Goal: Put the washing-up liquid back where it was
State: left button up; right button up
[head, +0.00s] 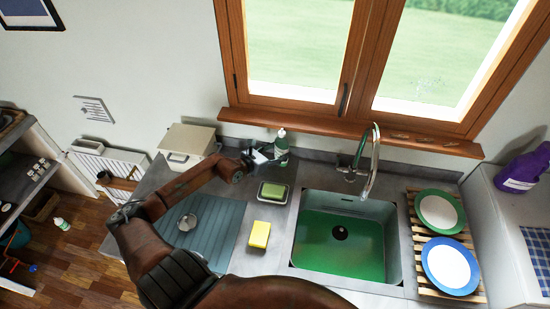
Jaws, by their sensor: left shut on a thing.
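The washing-up liquid, a clear and green bottle with a pale cap (281,146), is at the back of the counter, left of the tap and just below the wooden windowsill. It looks upright. My left gripper (268,155) is shut on it from the left side. The gripper partly hides the bottle's lower part, and I cannot tell whether its base touches the counter. My right gripper does not show.
A green sponge in a dish (272,193) and a yellow sponge (259,234) lie left of the green sink (340,254). The tap (370,160) rises behind the sink. A beige box (187,142) stands back left. Plates (450,265) and a purple bottle (522,169) are on the right.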

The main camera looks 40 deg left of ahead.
aim_at(276, 157)
pick_arm(q)
jog(key=shift+w+a+f, duration=0.15)
jog(key=shift+a+f, duration=0.15)
jog(key=shift+f, duration=0.15)
jog(key=shift+w+a+f+b, duration=0.15)
jog(key=shift+a+f+b, duration=0.35)
jog(key=shift+b, duration=0.1)
jog(key=shift+f+b, duration=0.3)
jog(key=shift+f, duration=1.25)
jog(key=shift+r, duration=0.1)
jog(key=o, duration=1.4)
jog(key=shift+f, duration=0.25)
